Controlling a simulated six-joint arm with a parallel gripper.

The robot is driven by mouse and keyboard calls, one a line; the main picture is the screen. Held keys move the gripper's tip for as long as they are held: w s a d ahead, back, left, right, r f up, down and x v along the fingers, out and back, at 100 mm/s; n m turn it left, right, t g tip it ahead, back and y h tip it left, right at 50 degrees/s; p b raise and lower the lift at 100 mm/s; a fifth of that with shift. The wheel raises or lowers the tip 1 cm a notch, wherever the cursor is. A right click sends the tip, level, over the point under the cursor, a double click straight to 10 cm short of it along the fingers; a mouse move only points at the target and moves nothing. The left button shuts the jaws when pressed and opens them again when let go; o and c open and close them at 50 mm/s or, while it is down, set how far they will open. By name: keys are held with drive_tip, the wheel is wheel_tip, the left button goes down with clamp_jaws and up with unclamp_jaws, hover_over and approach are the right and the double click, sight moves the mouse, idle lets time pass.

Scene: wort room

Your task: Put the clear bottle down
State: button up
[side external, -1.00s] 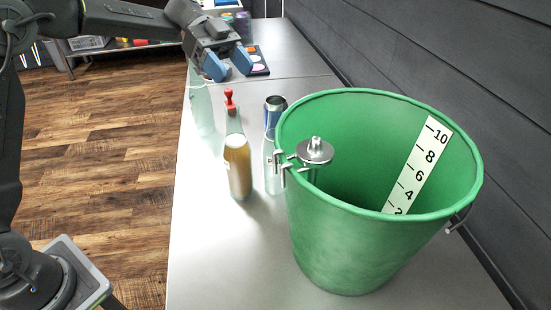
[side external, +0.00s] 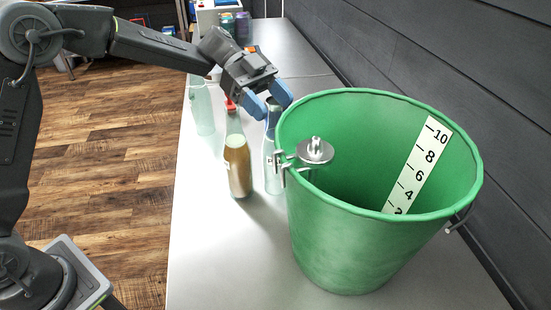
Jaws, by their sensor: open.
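A clear, pale-green bottle (side external: 203,112) stands upright on the grey bench near its left edge. A second clear bottle (side external: 271,172) stands close to the left side of the green bucket, with a dark cylindrical thing (side external: 272,126) at its top or behind it; I cannot tell which. My gripper (side external: 269,103) has its blue fingers open. In the picture they overlap the top of that dark thing; whether they are around it or only in front is unclear. I see nothing held.
A bottle of amber liquid (side external: 238,165) with a red top stands left of the bucket bottle. The large green bucket (side external: 340,235) fills the right, with a metal fitting (side external: 315,151) clamped on its rim. The front-left bench is clear.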

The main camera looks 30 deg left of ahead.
sight(281, 112)
drive_tip(key=x, duration=0.3)
drive_tip(key=shift+d, duration=0.1)
clamp_jaws()
idle(0.4)
